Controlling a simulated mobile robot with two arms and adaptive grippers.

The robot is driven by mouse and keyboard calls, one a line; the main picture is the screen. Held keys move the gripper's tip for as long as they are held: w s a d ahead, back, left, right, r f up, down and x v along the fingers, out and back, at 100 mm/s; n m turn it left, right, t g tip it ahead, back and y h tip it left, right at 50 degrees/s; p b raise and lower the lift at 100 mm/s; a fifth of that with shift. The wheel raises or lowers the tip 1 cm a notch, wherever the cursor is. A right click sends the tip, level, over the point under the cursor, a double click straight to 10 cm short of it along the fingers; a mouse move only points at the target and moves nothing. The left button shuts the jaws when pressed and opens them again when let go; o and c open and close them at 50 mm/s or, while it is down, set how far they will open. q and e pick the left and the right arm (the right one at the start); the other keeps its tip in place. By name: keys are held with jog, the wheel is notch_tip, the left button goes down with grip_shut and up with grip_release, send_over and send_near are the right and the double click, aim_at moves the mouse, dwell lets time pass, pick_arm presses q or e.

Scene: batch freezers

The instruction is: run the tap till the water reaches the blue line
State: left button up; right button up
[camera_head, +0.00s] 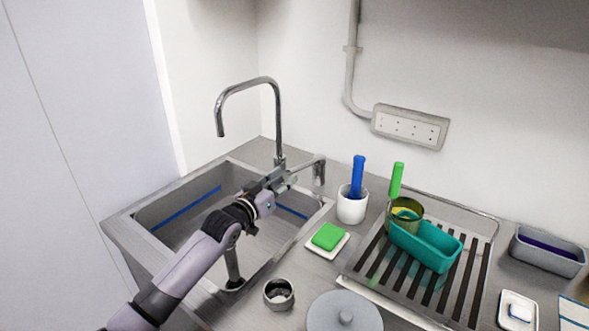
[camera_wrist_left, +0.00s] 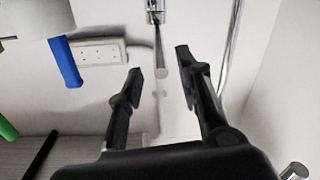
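The metal sink (camera_head: 125,226) is at the left in the head view. The blue line (camera_head: 187,208) runs along its inner walls. The tap (camera_head: 278,115) has a tall curved spout, and no stream shows below its mouth (camera_head: 220,131). The tap's lever (camera_head: 308,163) sticks out to the right near its base. My left gripper (camera_head: 284,182) is at the tap's base beside the lever. In the left wrist view, its fingers (camera_wrist_left: 160,72) are apart, with a thin metal rod (camera_wrist_left: 158,50) showing between them; contact cannot be told. The water level cannot be made out. My right gripper is out of view.
A white cup (camera_head: 352,208) with a blue-handled tool and a green sponge (camera_head: 328,236) on a dish stand right of the sink. A drying rack (camera_head: 452,297) holds a teal tub (camera_head: 428,248). A metal cup (camera_head: 279,294) and grey lid (camera_head: 343,314) are in front.

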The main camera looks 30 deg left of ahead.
aim_at(295, 171)
pick_arm(q)
jog(key=w, duration=0.6)
jog(key=shift+d, duration=0.3)
jog(key=shift+s, duration=0.1)
jog(key=shift+c, duration=0.2)
grip_shut()
